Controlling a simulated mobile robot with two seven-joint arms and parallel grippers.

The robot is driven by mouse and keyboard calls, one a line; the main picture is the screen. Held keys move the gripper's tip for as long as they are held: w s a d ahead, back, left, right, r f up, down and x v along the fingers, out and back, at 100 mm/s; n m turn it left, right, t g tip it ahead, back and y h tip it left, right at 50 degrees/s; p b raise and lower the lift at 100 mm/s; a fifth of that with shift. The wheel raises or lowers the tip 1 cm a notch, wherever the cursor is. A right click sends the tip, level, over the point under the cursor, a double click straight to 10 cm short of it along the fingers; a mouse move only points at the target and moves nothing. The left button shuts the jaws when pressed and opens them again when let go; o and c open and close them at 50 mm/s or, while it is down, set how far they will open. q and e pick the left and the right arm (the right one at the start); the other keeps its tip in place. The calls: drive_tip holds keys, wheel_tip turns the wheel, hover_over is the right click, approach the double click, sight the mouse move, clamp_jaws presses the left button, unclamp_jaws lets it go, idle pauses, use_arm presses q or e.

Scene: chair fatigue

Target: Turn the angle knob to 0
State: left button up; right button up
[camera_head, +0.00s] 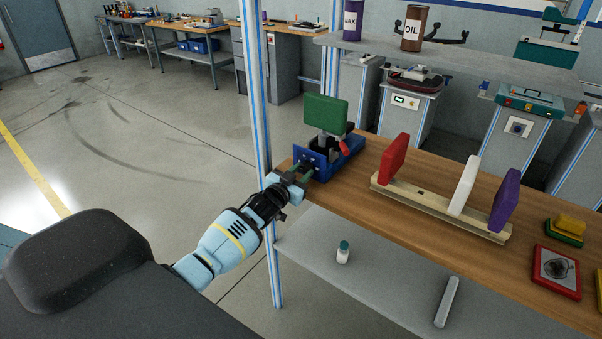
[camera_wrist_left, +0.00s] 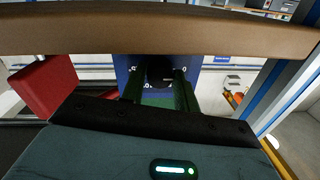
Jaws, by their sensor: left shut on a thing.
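The blue device (camera_head: 338,160) stands at the left end of the wooden workbench and carries a green pad (camera_head: 325,113) on top. Its blue front panel (camera_wrist_left: 133,64) shows in the left wrist view with white scale marks. The dark round angle knob (camera_wrist_left: 160,72) is in the middle of that panel. My left gripper (camera_head: 308,172) reaches the panel from the front. In the left wrist view its green fingers (camera_wrist_left: 160,88) are shut on the knob, one on each side. The knob's pointer is too dark and small to read. My right gripper is not in view.
A wooden rack (camera_head: 435,208) with red, white and purple pads stands right of the device. A blue-striped post (camera_head: 262,130) rises close to my left arm. A lower shelf (camera_head: 370,280) holds a small bottle (camera_head: 343,252). The floor at left is clear.

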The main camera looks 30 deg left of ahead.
use_arm(q)
drive_tip(key=o, duration=1)
drive_tip(key=shift+c, duration=0.2)
drive_tip(key=shift+s, duration=0.1)
drive_tip(key=shift+s+f, duration=0.15)
drive_tip(key=shift+s, duration=0.35)
drive_tip(key=s, duration=0.6)
drive_tip(key=shift+s, duration=0.35)
